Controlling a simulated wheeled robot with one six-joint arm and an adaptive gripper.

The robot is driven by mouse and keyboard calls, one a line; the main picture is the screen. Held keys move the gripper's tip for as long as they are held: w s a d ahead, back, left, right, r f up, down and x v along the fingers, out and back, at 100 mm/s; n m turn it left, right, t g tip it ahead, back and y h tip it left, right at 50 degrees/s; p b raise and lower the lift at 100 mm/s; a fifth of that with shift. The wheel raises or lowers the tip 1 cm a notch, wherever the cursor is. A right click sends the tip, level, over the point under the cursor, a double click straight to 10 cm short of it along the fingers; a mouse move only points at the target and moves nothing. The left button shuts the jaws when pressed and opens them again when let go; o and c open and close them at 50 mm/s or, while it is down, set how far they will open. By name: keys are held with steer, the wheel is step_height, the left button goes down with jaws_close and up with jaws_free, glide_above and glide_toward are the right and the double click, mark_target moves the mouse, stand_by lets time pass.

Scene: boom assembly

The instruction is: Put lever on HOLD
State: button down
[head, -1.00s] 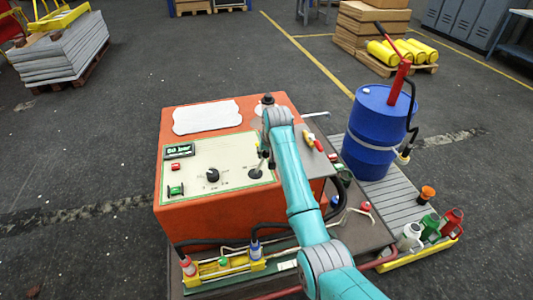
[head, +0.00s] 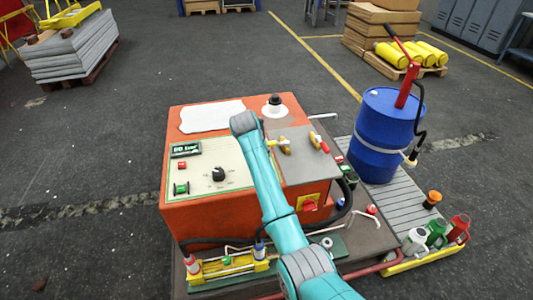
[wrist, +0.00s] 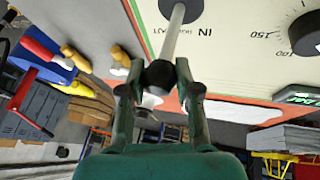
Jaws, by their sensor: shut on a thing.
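The lever (wrist: 174,38) is a pale metal rod with a black knob. It rises out of a dark round boss on the cream panel (wrist: 235,35). In the wrist view my gripper (wrist: 158,80) is shut on the black knob, one finger on each side. Small printed letters lie beside the rod. "IN" reads clearly to its right; the letters near and left of the rod are only partly legible, so I cannot tell which mark it points at. In the head view my arm hides the lever and gripper.
A blue drum (head: 383,140) stands to the right. Open floor lies to the left.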

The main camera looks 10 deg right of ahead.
steer(key=shift+a+f, duration=0.1)
steer(key=shift+a, duration=0.1)
steer(key=c, duration=0.8)
jaws_free()
steer(key=v, duration=1.2)
